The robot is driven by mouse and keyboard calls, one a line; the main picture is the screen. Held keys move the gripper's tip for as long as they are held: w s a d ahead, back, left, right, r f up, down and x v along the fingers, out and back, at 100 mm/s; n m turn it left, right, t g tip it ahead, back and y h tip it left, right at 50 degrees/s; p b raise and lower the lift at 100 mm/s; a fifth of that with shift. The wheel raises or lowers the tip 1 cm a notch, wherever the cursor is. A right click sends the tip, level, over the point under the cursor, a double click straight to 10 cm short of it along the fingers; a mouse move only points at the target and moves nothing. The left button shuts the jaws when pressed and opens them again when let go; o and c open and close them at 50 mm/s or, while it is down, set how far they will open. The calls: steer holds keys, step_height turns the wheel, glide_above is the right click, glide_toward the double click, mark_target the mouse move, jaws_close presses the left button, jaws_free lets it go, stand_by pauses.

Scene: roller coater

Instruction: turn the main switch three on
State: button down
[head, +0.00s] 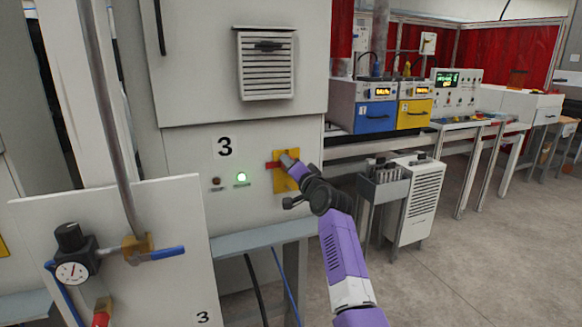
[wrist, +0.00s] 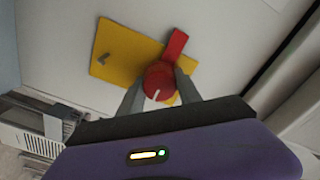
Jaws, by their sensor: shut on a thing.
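The main switch three is a red rotary knob (wrist: 160,82) on a yellow plate (wrist: 118,58) in the wrist view, with a white mark on the knob. The yellow plate (head: 281,185) also shows in the head view, on the grey cabinet right of the black "3". My gripper (wrist: 160,92) is shut on the red knob, with a grey finger on each side of it. A red handle part (wrist: 175,44) sticks out from the knob past the plate's edge. In the head view my gripper (head: 290,165) covers much of the knob. A green lamp (head: 242,178) glows left of the plate.
A small dark lamp (head: 216,183) sits left of the green one. A panel with a gauge (head: 71,272) and blue-handled valve (head: 165,253) stands in front at left. A grey cart (head: 385,190) stands right of the cabinet. Floor at right is clear.

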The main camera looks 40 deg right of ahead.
steer(key=c, duration=0.8)
jaws_free()
steer(key=shift+b+v, duration=0.4)
steer(key=shift+v, duration=3.5)
